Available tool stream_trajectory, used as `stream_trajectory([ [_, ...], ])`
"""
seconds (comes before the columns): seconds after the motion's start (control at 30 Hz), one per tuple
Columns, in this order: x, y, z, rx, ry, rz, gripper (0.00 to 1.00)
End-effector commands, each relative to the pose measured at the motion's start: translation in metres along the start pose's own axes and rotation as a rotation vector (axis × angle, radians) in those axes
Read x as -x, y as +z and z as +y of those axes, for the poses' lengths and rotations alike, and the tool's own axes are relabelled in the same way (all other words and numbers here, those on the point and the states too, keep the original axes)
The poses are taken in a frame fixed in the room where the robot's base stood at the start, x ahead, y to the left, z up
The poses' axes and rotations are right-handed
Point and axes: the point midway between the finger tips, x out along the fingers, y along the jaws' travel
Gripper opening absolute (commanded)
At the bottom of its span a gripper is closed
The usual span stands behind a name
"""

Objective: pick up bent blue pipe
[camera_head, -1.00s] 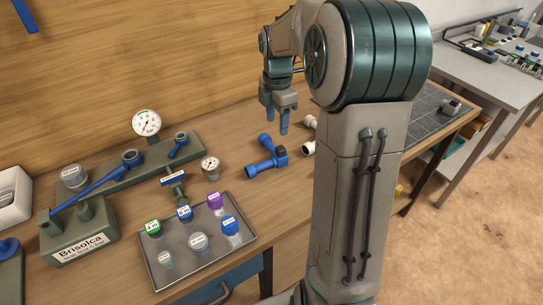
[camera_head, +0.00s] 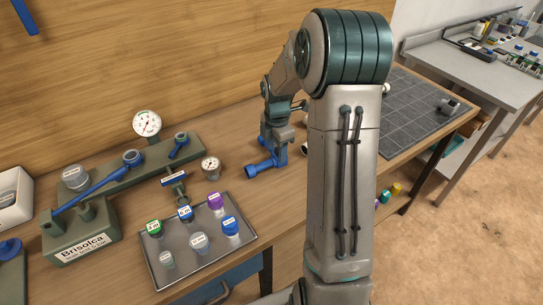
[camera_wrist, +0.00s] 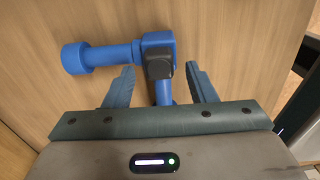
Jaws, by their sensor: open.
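The bent blue pipe (camera_head: 262,168) lies on the wooden workbench, right of the small pressure gauge. In the wrist view the pipe (camera_wrist: 110,55) shows a flared end at the left and an elbow with a dark block on it. Its other leg runs down between my fingers and is partly hidden by the gripper body. My gripper (camera_head: 277,157) is over the pipe, pointing down. In the wrist view my gripper (camera_wrist: 160,85) is open, with one finger on each side of that leg. I cannot tell whether a finger touches it.
A grey tray (camera_head: 158,272) with several coloured caps lies left of the pipe. A green manifold (camera_head: 105,188) with a gauge (camera_head: 147,123) and a blue lever stands behind the tray. A dark gridded mat (camera_head: 410,118) covers the bench at right. Bare wood lies in front of the pipe.

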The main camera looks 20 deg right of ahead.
Motion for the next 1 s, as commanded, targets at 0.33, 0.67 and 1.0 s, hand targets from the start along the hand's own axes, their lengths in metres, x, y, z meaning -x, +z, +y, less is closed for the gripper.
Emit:
stream_trajectory([
  [0.33, 0.000, 0.000, 0.000, 0.000, 0.000, 0.000, 0.00],
  [0.67, 0.003, 0.000, 0.000, -0.001, 0.001, -0.001, 0.00],
  [1.0, 0.045, 0.005, 0.003, -0.003, 0.005, -0.003, 0.00],
])
